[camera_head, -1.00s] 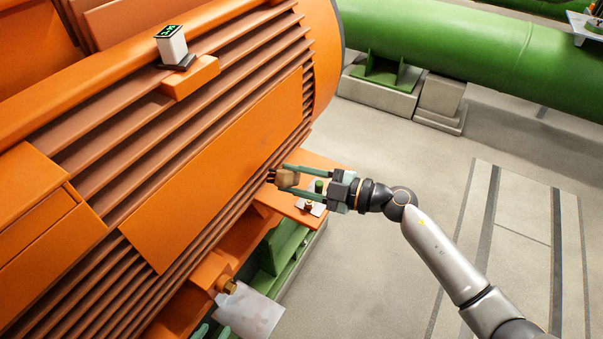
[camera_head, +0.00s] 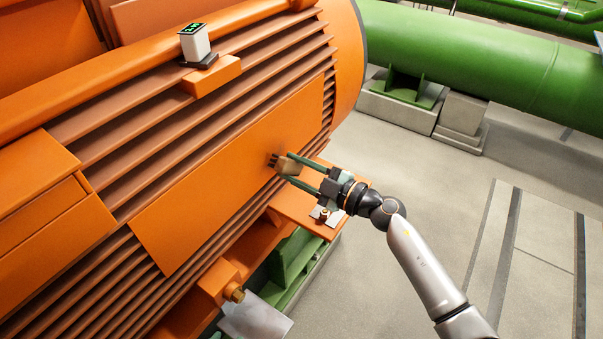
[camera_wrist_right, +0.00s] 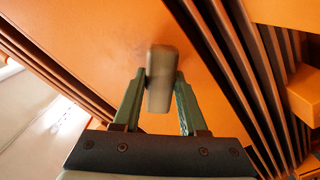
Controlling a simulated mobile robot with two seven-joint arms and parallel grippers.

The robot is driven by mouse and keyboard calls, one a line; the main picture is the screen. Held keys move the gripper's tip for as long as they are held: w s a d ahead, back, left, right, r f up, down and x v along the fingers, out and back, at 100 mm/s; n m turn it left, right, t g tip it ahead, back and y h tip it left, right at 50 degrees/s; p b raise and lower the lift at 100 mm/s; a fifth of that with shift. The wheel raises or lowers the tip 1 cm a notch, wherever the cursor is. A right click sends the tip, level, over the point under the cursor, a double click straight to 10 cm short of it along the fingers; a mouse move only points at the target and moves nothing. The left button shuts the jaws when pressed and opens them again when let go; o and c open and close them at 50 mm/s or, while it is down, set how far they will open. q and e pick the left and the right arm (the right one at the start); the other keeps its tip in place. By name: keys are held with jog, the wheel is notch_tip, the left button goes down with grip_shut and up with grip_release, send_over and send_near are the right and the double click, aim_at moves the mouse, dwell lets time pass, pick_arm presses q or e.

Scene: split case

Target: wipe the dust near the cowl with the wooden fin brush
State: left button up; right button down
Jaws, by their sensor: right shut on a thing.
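My right gripper (camera_head: 290,171) is shut on the wooden fin brush (camera_head: 288,166), a small tan block with dark bristles at its left end. The bristle end is at or very near the smooth orange panel of the big finned casing (camera_head: 225,170); I cannot tell whether it touches. In the right wrist view the brush (camera_wrist_right: 160,80) stands between the two green fingers (camera_wrist_right: 158,95), its edges blurred, with the orange panel behind it. My left gripper is not in view.
A small white device with a green display (camera_head: 194,42) sits on an orange block high on the casing. An orange ledge (camera_head: 290,205) with small fittings lies below my right gripper. A pale sheet (camera_head: 255,322) hangs lower down. A green pipe (camera_head: 470,55) runs behind; the floor at right is clear.

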jog(key=shift+a, duration=0.1)
dwell(0.6)
jog(key=shift+x, duration=0.8)
